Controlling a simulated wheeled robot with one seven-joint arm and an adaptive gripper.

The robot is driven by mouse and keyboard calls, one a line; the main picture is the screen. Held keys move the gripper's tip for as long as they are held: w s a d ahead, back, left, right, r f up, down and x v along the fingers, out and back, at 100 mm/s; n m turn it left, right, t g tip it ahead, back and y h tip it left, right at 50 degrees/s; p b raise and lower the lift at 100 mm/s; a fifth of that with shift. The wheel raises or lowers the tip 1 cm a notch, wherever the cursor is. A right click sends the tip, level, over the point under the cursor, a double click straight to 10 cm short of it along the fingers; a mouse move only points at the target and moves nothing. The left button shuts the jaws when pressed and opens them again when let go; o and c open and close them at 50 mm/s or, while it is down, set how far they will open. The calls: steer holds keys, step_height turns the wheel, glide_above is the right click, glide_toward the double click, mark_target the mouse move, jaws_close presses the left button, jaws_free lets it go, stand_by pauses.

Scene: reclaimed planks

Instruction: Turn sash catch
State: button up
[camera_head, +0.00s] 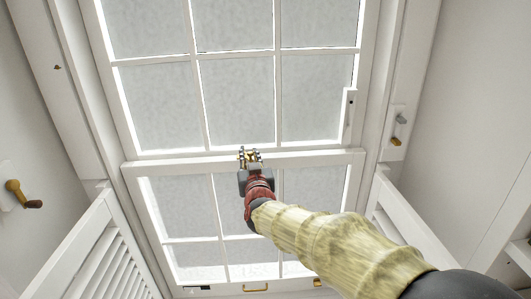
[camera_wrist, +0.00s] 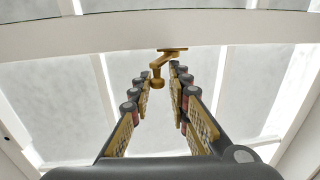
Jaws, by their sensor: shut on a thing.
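The brass sash catch (camera_wrist: 158,66) shows in the wrist view, with its plate against the white meeting rail and its short lever and knob hanging down between my fingertips. In the head view my gripper (camera_head: 249,157) is at the middle of the meeting rail of the sash window (camera_head: 170,161), and its fingers largely hide the catch there. My gripper (camera_wrist: 159,76) is shut on the catch's lever; the finger pads stand on either side of the knob. The exact contact is too small to make out.
A brass-and-wood crank handle (camera_head: 22,194) is on the left wall. A small fitting (camera_head: 396,141) is on the right frame. A brass pull (camera_head: 256,289) is on the bottom rail. White louvred shutters (camera_head: 110,255) flank the lower window.

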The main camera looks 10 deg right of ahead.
jaws_close()
steer(key=shift+a, duration=0.1)
steer(key=shift+s+a+r+m+g+h+p, duration=0.1)
steer(key=shift+a+m+g+h+p, duration=0.2)
steer(key=shift+m+h+p, duration=0.85)
steer(key=shift+a+r+m+g+h+p, duration=0.15)
steer(key=shift+a+m+h+p, duration=0.55)
steer(key=shift+h, duration=0.75)
steer(key=shift+s+a+m+g+h+p, duration=0.1)
steer(key=shift+m+g+h+p, duration=0.15)
steer(key=shift+m+h+p, duration=0.7)
steer(key=shift+h, duration=0.45)
